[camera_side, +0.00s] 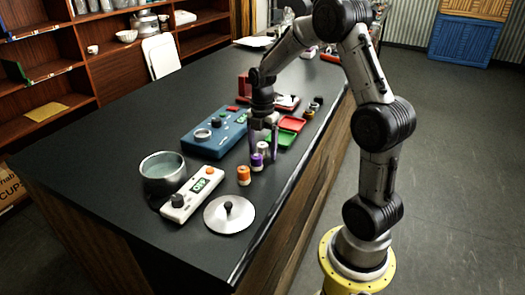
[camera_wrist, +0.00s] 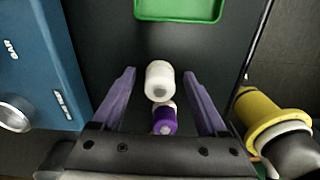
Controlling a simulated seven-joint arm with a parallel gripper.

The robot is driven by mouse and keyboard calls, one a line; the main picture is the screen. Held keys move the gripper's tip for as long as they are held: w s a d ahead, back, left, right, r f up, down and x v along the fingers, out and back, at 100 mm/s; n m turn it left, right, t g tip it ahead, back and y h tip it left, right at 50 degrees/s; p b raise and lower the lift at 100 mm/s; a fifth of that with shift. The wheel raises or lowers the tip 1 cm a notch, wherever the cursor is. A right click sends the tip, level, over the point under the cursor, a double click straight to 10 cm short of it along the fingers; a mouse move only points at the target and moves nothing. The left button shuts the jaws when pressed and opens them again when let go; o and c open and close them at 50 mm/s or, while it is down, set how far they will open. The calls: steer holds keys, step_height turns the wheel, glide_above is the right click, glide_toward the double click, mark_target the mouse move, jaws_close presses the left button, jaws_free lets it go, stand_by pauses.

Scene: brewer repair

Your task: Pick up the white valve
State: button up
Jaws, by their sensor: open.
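The white valve (camera_wrist: 159,80) stands on the dark counter between the two purple fingers of my gripper (camera_wrist: 160,76) in the wrist view. My gripper is open, with a gap between each finger and the valve. In the side view, the white valve (camera_side: 263,148) shows low beside the fingers of my gripper (camera_side: 262,145), which point down at the counter. A purple and white valve (camera_wrist: 164,120) stands close to the white one, nearer the gripper's palm in the wrist view. It also shows in the side view (camera_side: 257,163), in front of the white valve.
An orange valve (camera_side: 243,176) stands in front. A blue device (camera_side: 205,146) is left of the gripper; a green tray (camera_side: 281,139) and red tray (camera_side: 292,124) are behind right. A pot (camera_side: 163,185), white controller (camera_side: 190,199) and round lid (camera_side: 229,217) are nearer the front.

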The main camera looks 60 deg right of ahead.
jaws_close()
stand_by(0.3)
steer(key=shift+r, duration=0.1)
